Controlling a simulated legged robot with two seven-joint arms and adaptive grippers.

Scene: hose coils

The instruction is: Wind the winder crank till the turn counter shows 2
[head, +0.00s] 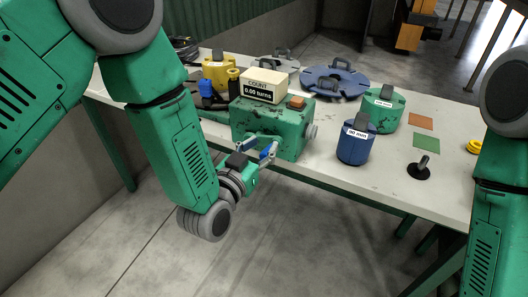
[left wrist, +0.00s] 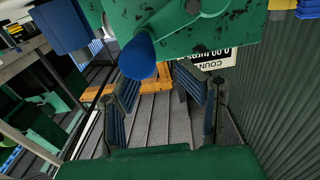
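The green winder (head: 285,135) stands at the table's front edge, with its cream turn counter (head: 264,78) on top reading 0.00 turns. The counter also shows upside down in the left wrist view (left wrist: 213,58). There, the crank's blue handle (left wrist: 138,60) sticks out from a speckled green part, ahead of my left fingers and toward the left one. My left gripper (head: 262,147) is in front of the winder, its fingers spread apart. They also show open in the left wrist view (left wrist: 165,88), with no clear contact on the handle. My right gripper is out of view.
A blue drum (head: 356,150) and green drum (head: 390,116) stand right of the winder. A blue reel (head: 335,80) lies behind; a yellow piece (head: 217,72) stands left. Flat orange (head: 420,122) and green (head: 427,142) squares and a black post (head: 422,169) are at right.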

